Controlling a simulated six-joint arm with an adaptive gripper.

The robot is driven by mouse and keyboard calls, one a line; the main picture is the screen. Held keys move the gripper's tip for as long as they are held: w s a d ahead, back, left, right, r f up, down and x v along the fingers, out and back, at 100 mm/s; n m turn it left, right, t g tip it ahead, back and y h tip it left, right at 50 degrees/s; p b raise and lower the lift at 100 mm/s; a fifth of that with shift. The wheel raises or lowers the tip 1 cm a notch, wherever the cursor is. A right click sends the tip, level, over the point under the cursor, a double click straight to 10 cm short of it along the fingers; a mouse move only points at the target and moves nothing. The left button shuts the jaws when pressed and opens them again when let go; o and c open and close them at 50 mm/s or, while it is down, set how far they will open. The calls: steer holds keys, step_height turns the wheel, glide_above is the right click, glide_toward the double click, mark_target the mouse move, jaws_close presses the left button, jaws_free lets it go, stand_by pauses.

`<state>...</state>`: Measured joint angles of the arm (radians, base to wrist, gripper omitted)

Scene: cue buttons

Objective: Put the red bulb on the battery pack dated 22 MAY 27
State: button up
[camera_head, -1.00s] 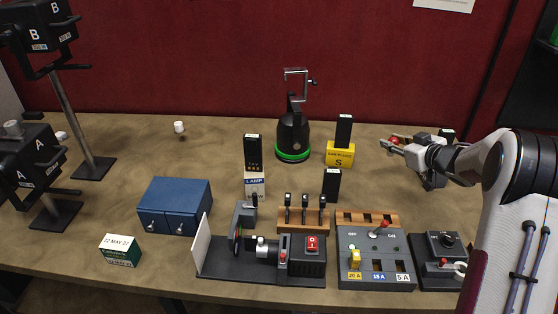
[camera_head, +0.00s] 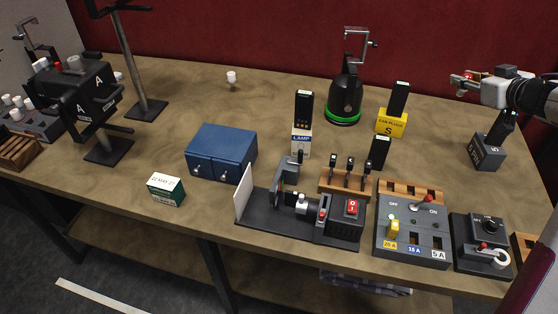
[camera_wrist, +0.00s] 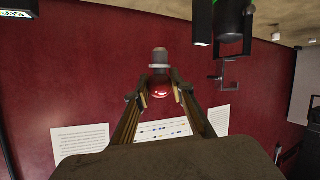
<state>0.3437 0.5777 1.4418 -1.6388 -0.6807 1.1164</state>
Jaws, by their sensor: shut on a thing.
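My gripper (camera_head: 464,82) is in the air over the back right of the table. It is shut on the red bulb (camera_head: 468,75). In the wrist view, the red bulb (camera_wrist: 160,87) sits between the fingertips (camera_wrist: 160,95), with its grey metal base pointing away from the gripper. A green and white box (camera_head: 166,190) at the front left bears the label 22 MAY 27 on its top. It is far from my gripper. Several upright black packs, such as one on the LAMP box (camera_head: 303,107), one on the yellow box (camera_head: 398,99) and one (camera_head: 379,152), show no readable date.
A blue two-door cabinet (camera_head: 222,152) stands beside the dated box. A black device with a white screen (camera_head: 243,193), a switch panel (camera_head: 412,226) and a dial box (camera_head: 482,243) line the front edge. A black and green stand (camera_head: 345,100) is at the back. A white bulb (camera_head: 231,77) stands back left.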

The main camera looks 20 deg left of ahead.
steer(key=s+a+n+g+y, duration=0.1)
steer(key=a+n+y, duration=0.2)
steer(key=a, duration=1.9)
steer(key=n+g+y, duration=0.5)
steer(key=n+g, duration=0.2)
steer(key=g, duration=0.1)
glide_above(163, 181)
steer(key=shift+f, duration=2.45)
steer(key=shift+f, duration=3.1)
steer(key=shift+f, duration=1.9)
